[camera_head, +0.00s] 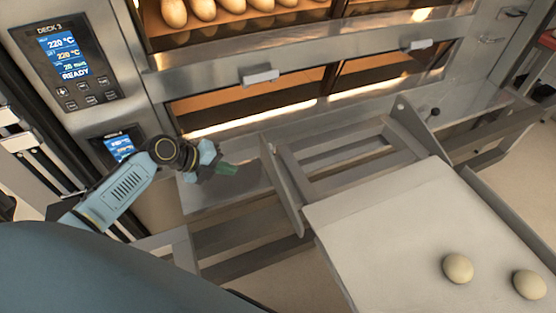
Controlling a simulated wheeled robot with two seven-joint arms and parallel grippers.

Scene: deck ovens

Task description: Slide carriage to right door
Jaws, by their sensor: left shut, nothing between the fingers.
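The carriage (289,190) is a grey metal frame in front of the lower oven deck, at the middle and right of the head view. It carries a pale loading board (370,225) with two round dough pieces (458,268) near its right end. The oven's right door (380,95) is the lower right opening, with a handle (417,45) above it. My left gripper (228,169) is shut and empty, just left of the carriage's left side plate, with a visible gap between them. My right gripper is out of view.
The rails (215,240) run across below the oven, under the carriage. A control panel (68,58) reading 220 °C is at the upper left. Loaves (203,9) lie in the upper deck. The left oven handle (260,76) juts out above my left gripper.

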